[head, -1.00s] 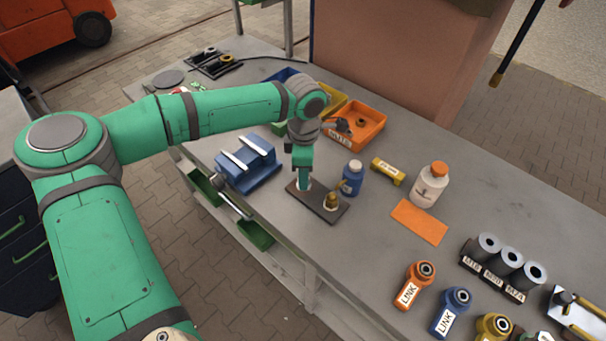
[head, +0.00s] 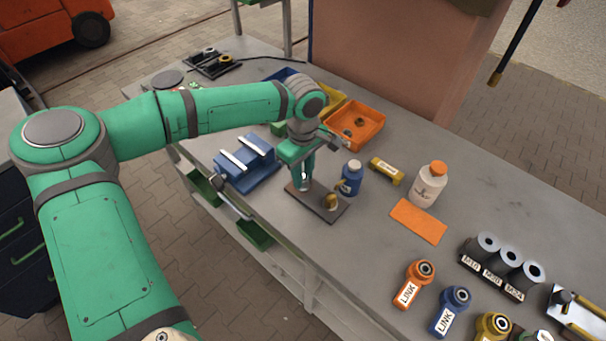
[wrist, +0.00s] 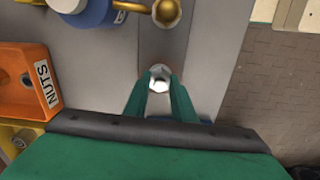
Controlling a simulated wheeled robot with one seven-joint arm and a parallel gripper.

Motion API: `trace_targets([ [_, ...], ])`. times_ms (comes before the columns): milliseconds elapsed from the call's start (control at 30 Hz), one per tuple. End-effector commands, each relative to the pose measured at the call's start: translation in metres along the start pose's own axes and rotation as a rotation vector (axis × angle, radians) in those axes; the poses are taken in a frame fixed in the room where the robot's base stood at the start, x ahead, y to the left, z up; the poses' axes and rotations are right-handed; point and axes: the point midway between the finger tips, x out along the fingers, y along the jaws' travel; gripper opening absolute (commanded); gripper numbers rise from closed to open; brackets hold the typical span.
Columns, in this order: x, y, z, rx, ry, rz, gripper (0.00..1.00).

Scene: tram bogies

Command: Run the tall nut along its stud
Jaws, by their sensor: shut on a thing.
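My gripper (head: 304,183) points down over the dark plate (head: 341,213) on the bench. In the wrist view my gripper (wrist: 160,83) has its two green fingers on either side of a bright silvery hex nut (wrist: 160,76) and is shut on it. The nut stands upright over the plate (wrist: 205,72). The fingers hide its lower sides, and how far it sits along its stud cannot be told. A brass-coloured fitting (head: 331,201) stands at the other end of the plate; it also shows in the wrist view (wrist: 166,12).
A blue bottle (head: 351,178) stands close to the plate's right. A blue vise (head: 248,165) is to the left. An orange nuts bin (head: 370,135) is behind. A yellow cylinder (head: 387,171), white bottle (head: 429,186) and orange sheet (head: 418,221) lie right. The bench front edge is near.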

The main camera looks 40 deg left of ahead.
Motion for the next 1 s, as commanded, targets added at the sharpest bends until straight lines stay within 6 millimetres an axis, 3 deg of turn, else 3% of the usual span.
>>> trace_targets([
  [567, -0.0023, 0.0011, -0.0014, 0.034, 0.005, 0.002, 0.01],
  [600, -0.0023, 0.0012, -0.0014, 0.034, 0.005, 0.003, 0.28],
  [667, -0.0021, 0.0012, -0.0010, 0.034, 0.004, 0.002, 0.42],
  [1000, -0.0026, 0.0021, 0.0015, 0.038, 0.002, 0.000, 0.42],
])
